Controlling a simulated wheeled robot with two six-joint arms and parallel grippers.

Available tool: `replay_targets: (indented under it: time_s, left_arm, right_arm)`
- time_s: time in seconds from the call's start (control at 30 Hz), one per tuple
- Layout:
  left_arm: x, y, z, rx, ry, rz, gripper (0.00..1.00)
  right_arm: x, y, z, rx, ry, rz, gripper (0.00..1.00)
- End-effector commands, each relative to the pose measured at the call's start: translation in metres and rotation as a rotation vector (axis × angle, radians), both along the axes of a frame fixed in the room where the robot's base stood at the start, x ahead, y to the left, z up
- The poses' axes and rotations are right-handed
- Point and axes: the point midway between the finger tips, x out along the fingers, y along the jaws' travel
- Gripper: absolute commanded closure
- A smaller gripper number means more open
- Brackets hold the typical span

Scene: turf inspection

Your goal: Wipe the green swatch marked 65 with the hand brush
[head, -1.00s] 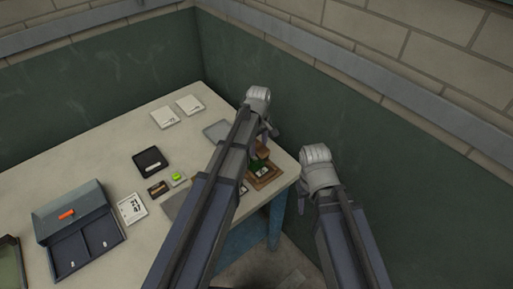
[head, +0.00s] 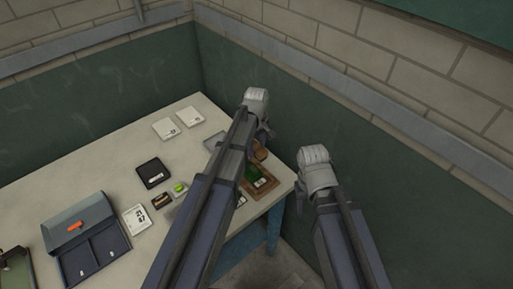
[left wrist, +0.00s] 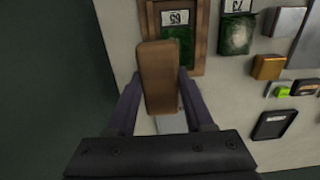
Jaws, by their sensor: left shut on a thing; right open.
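The hand brush has a brown wooden back (left wrist: 158,80), and my left gripper (left wrist: 157,100) is shut on it. In the head view the brush (head: 261,151) shows just beyond my left gripper (head: 264,137). The green swatch (head: 257,174) lies in a brown wooden frame at the table's right end. In the left wrist view its label (left wrist: 176,18) reads upside down, seemingly 65, and the brush hides part of the green (left wrist: 181,52). I cannot tell whether the bristles touch it. My right gripper (head: 318,188) is open and empty, off the table's right edge.
Another green swatch (left wrist: 237,38), marked 27 or 72, lies beside the frame. A black tray (head: 153,172), a green-topped item (head: 179,188), white cards (head: 166,128) and a blue-grey box (head: 82,250) are on the table (head: 100,170). A dark green wall stands close behind.

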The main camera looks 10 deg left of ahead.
Motion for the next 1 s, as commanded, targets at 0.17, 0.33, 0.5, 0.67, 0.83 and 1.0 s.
replay_targets:
  time_s: [0.17,0.33,0.5,0.67,0.83,1.0]
  left_arm:
    - [0.0,0.0,-0.001,0.0,0.0,0.0,0.92]
    - [0.0,0.0,0.007,0.0,0.0,0.0,0.92]
    - [0.0,0.0,0.023,0.0,0.0,0.0,0.92]
    - [0.0,0.0,0.031,0.0,0.0,0.0,0.92]
    - [0.0,0.0,0.029,0.0,0.0,0.0,0.92]
    - [0.0,0.0,0.029,0.0,0.0,0.0,0.92]
  right_arm:
    - [0.0,0.0,-0.001,0.0,0.0,0.0,0.5]
    - [0.0,0.0,0.007,0.0,0.0,0.0,0.5]
    - [0.0,0.0,0.023,0.0,0.0,0.0,0.5]
    - [0.0,0.0,0.031,0.0,0.0,0.0,0.5]
    - [0.0,0.0,0.029,0.0,0.0,0.0,0.5]
    - [0.0,0.0,0.029,0.0,0.0,0.0,0.5]
